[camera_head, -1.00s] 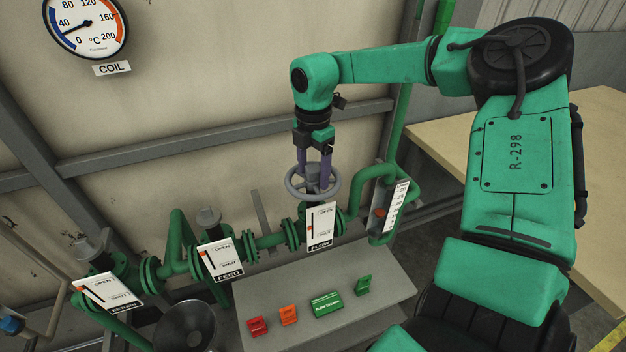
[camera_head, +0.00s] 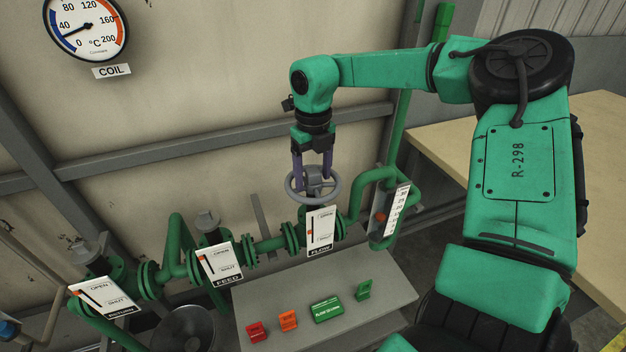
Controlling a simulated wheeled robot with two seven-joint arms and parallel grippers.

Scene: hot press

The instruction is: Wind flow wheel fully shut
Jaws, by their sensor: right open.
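The grey flow wheel (camera_head: 289,188) sits on its valve above the green pipe, behind the FLOW placard (camera_head: 320,230). The placard has OPEN at the top, SHUT lower down and a small red mark at its left side, around mid-height. My right gripper (camera_head: 312,178) points down over the wheel. Its two purple fingers are apart, one on each side of the hub, with their tips at the wheel. Whether they touch the rim or spokes is unclear. My left gripper is out of view.
FEED (camera_head: 220,262) and RETURN (camera_head: 107,298) placards stand to the left along the pipe. A grey panel (camera_head: 375,285) in front carries red, orange and green tags. A gauge (camera_head: 87,27) marked COIL hangs upper left. A wooden table (camera_head: 450,140) stands right.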

